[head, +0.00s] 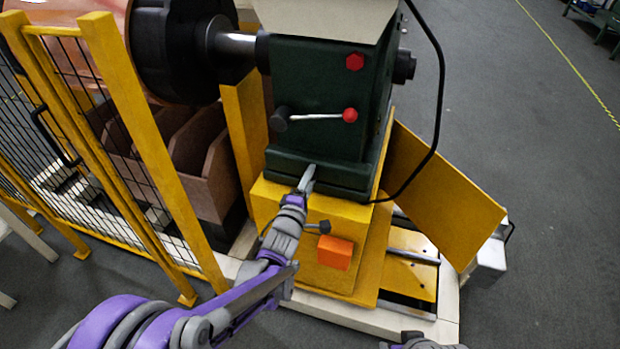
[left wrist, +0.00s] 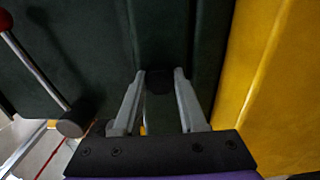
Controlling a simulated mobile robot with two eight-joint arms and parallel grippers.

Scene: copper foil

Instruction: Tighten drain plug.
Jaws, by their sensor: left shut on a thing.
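The dark green gearbox housing (head: 325,80) of a machine stands on a yellow base. My left gripper (head: 309,175) reaches up to the lower front of this housing. In the left wrist view its two grey fingers (left wrist: 160,82) are shut on a small, dark, round plug (left wrist: 159,82) at the housing face, which I take to be the drain plug. In the head view the plug is hidden by the fingers. How far the plug is screwed in cannot be told.
A lever with a red knob (head: 349,115) and a red hexagonal plug (head: 355,62) sit above on the housing. An orange box (head: 335,253) and a black knob (head: 323,227) are on the yellow base (head: 300,262). A yellow mesh fence (head: 150,150) stands left. A black cable (head: 440,90) hangs right.

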